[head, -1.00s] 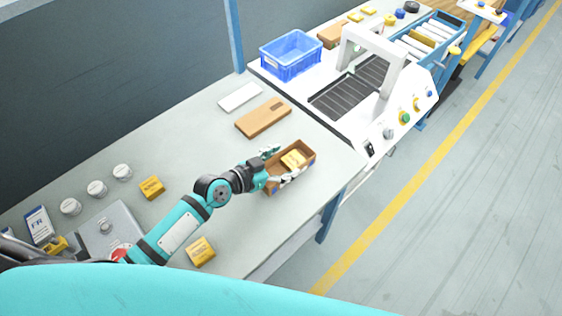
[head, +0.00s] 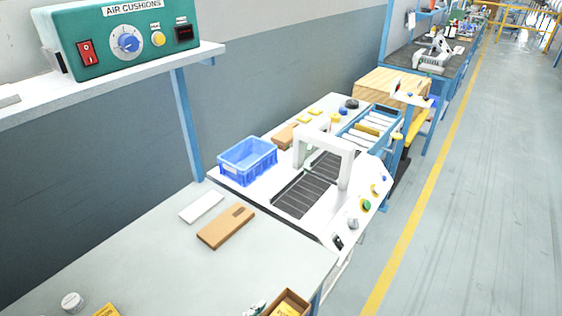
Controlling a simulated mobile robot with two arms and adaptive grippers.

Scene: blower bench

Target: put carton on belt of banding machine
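The open brown carton (head: 287,303) sits at the bottom edge of the head view, on the grey bench, cut off by the frame. Something yellow shows inside it. A small part of my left gripper (head: 256,308) shows just left of the carton; whether its fingers hold the carton is hidden. The banding machine (head: 325,228) is white, with an arch (head: 325,150) over a dark ribbed belt (head: 302,197). The belt is bare and lies beyond the carton, up the picture. My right gripper is out of view.
A blue crate (head: 247,160) stands left of the belt. A flat brown cardboard piece (head: 226,227) and a white slab (head: 202,207) lie on the bench (head: 150,265). A roller conveyor (head: 365,130) follows the machine. Bench space between carton and machine is clear.

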